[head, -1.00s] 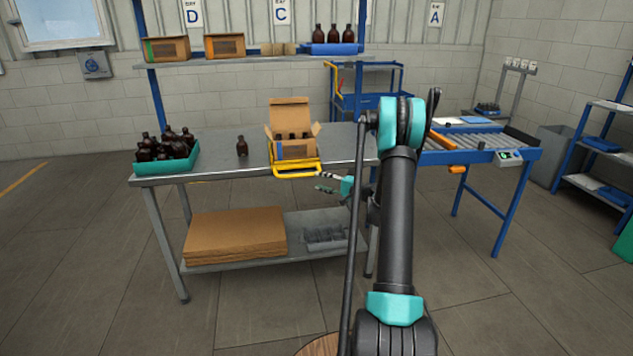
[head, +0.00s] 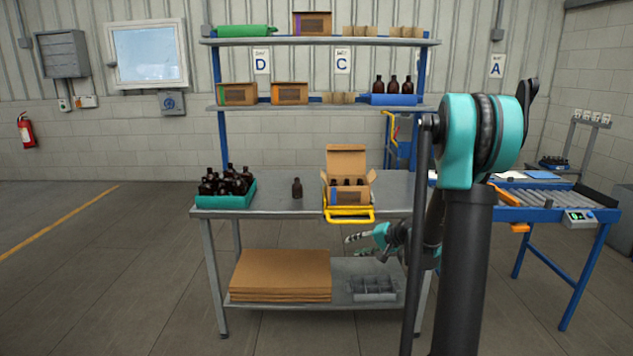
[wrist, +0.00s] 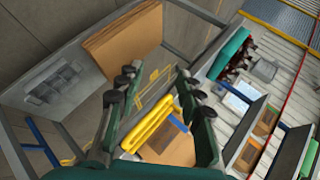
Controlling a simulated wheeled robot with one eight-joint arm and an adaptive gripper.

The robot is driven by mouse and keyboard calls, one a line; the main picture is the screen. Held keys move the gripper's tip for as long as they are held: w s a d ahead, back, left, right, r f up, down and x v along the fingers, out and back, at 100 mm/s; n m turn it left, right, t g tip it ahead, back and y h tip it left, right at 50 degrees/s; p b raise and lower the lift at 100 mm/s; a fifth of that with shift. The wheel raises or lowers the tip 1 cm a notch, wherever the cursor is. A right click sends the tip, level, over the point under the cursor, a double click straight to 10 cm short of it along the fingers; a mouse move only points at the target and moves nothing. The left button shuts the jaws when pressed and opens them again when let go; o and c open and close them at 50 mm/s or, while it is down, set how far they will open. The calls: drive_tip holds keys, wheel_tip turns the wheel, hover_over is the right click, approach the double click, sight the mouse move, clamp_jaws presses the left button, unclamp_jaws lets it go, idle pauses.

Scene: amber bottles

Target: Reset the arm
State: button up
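My gripper (head: 356,245) is in front of the workbench's (head: 250,203) front edge, below the top's level and left of my raised arm. Its two fingers stand apart with nothing between them; they also show in the wrist view (wrist: 158,78). An open cardboard box (head: 347,196) holding dark bottles sits on the bench behind a yellow handled frame (head: 349,219). In the wrist view the yellow frame (wrist: 150,122) appears beyond and between my fingers. A single amber bottle (head: 297,188) stands left of the box. A teal crate (head: 232,202) full of amber bottles is at the bench's left end.
Flat cardboard (head: 280,275) and a grey divided tray (head: 373,288) lie on the lower shelf. A rack shelf (head: 300,105) behind holds boxes and a blue tray (head: 394,99) with bottles. A roller conveyor (head: 540,200) stands to the right. The floor at left is clear.

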drive_tip(key=s+d+f+n+g+h, duration=0.1)
drive_tip(key=s+n+h, duration=0.1)
drive_tip(key=s, duration=0.8)
drive_tip(key=s+d+f+n+g+h, duration=0.1)
drive_tip(key=s+d+f+h, duration=0.1)
drive_tip(key=s, duration=0.9)
drive_tip(key=s+d+f+n+g+h, duration=0.1)
drive_tip(key=s+h, duration=0.3)
drive_tip(key=s, duration=0.6)
drive_tip(key=shift+s+d+f+n, duration=0.4)
drive_tip(key=shift+d+f+n, duration=0.1)
drive_tip(key=shift+f+n, duration=0.25)
